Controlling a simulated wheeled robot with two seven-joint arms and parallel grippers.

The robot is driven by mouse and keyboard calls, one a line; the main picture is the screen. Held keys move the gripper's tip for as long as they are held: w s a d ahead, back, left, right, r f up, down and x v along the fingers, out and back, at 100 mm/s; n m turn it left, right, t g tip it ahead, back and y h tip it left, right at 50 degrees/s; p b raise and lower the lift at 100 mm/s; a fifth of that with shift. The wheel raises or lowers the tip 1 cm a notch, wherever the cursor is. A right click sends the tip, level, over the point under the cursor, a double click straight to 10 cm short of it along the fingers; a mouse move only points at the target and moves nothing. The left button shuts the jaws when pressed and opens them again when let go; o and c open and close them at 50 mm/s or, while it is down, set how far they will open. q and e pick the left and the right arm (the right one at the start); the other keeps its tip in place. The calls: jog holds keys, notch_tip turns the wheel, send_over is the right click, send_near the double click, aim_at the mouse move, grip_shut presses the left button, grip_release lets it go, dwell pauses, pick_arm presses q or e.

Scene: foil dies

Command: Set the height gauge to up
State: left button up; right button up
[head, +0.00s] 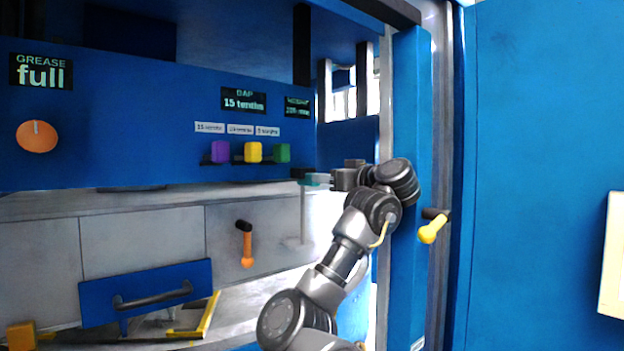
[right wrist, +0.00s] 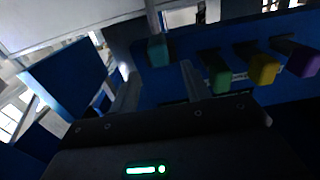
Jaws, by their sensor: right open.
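My right gripper (head: 322,178) is at the middle of the head view, in front of the blue panel's right end. Its two fingers (right wrist: 160,88) are apart in the right wrist view. A teal block (right wrist: 158,50) shows just beyond the fingertips, roughly in line with the gap between them. I cannot tell whether it touches a finger. A small dark display (head: 297,107) with height-like lettering sits on the panel above the gripper; its text is too small to read surely. The gripper and arm hide part of the area beneath it. My left gripper is not in view.
Purple (head: 220,151), yellow (head: 253,152) and green (head: 281,153) knobs stand in a row left of the gripper. An orange dial (head: 37,137) is at far left. An orange-tipped lever (head: 246,245) hangs below; a yellow-tipped lever (head: 433,228) sits right on the blue post.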

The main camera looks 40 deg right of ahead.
jog(key=w+p, duration=0.3)
jog(key=w, duration=0.3)
jog(key=shift+w+r, duration=0.15)
jog(key=shift+r, duration=0.05)
jog(key=shift+w+d+f+p, duration=0.15)
jog(key=shift+w+p, duration=0.15)
jog(key=shift+w, duration=0.35)
grip_shut()
